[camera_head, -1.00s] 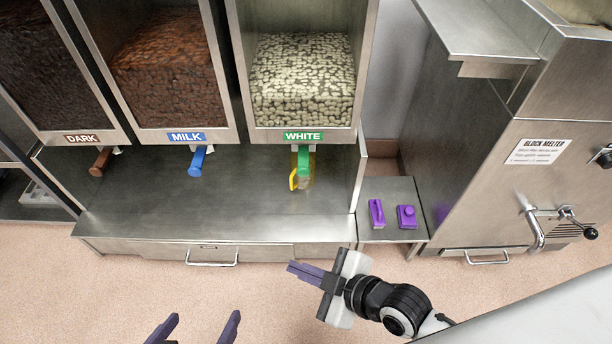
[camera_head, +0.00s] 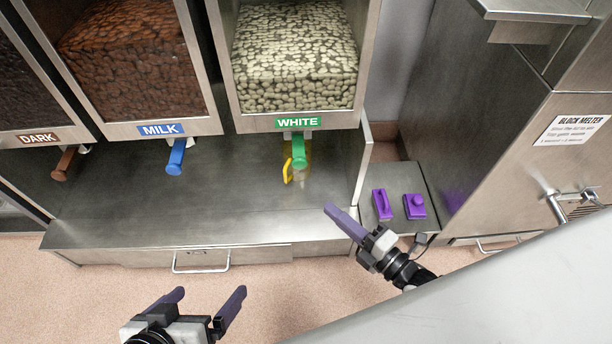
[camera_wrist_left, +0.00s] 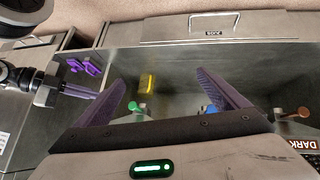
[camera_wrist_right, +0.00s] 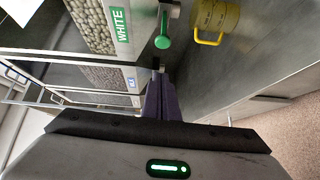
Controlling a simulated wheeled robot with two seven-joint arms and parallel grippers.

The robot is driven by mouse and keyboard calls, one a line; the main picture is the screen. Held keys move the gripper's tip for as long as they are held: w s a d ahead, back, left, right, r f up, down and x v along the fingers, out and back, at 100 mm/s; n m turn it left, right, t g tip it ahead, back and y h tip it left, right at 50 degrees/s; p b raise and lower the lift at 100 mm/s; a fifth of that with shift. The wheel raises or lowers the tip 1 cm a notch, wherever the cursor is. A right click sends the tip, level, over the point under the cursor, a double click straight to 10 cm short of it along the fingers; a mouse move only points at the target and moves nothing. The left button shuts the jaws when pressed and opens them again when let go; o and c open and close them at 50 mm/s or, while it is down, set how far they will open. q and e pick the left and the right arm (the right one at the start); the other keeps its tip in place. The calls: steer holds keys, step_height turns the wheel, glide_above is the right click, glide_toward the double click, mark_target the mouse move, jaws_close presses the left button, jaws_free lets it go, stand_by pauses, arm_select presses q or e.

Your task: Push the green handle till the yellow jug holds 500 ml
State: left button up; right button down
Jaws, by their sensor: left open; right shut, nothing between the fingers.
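The green handle (camera_head: 299,152) hangs under the WHITE hopper (camera_head: 293,70); it also shows in the right wrist view (camera_wrist_right: 163,41). The yellow jug (camera_head: 288,172) stands on the steel counter under that handle, partly hidden by it. In the right wrist view the jug (camera_wrist_right: 222,17) shows marks on its side, too small to read; its contents cannot be seen. My right gripper (camera_head: 330,208) is shut and empty, in front of the jug and to its right, apart from it. My left gripper (camera_head: 210,292) is open and empty in front of the counter, well away from the handle.
A blue handle (camera_head: 176,158) and a brown handle (camera_head: 64,165) hang to the left. Two purple items (camera_head: 382,204) (camera_head: 414,207) lie on a side shelf. The block melter (camera_head: 520,120) stands at right. The counter (camera_head: 180,210) is otherwise bare.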

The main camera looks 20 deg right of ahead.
steer(key=b, duration=0.4)
glide_toward(294, 165)
steer(key=a, duration=0.3)
arm_select(q)
steer(key=shift+w+d+r+t+h+b, duration=0.25)
steer(key=shift+d+r+h+b, duration=0.15)
steer(key=shift+d+r, duration=0.2)
steer(key=shift+w+d+r+t+h+b, duration=0.2)
steer(key=shift+d+r+h+b, duration=0.15)
steer(key=shift+d+r, duration=0.2)
steer(key=shift+w+d+r+t+h+b, duration=0.15)
steer(key=shift+d+r+t+h+b, duration=0.15)
steer(key=shift+d+r+h, duration=0.25)
arm_select(e)
steer(key=shift+w+d+f, duration=0.1)
steer(key=shift+w+d, duration=0.15)
steer(key=shift+w, duration=1)
steer(key=shift+w+d+f, duration=0.1)
steer(key=shift+w+d, duration=0.1)
steer(key=shift+w, duration=1)
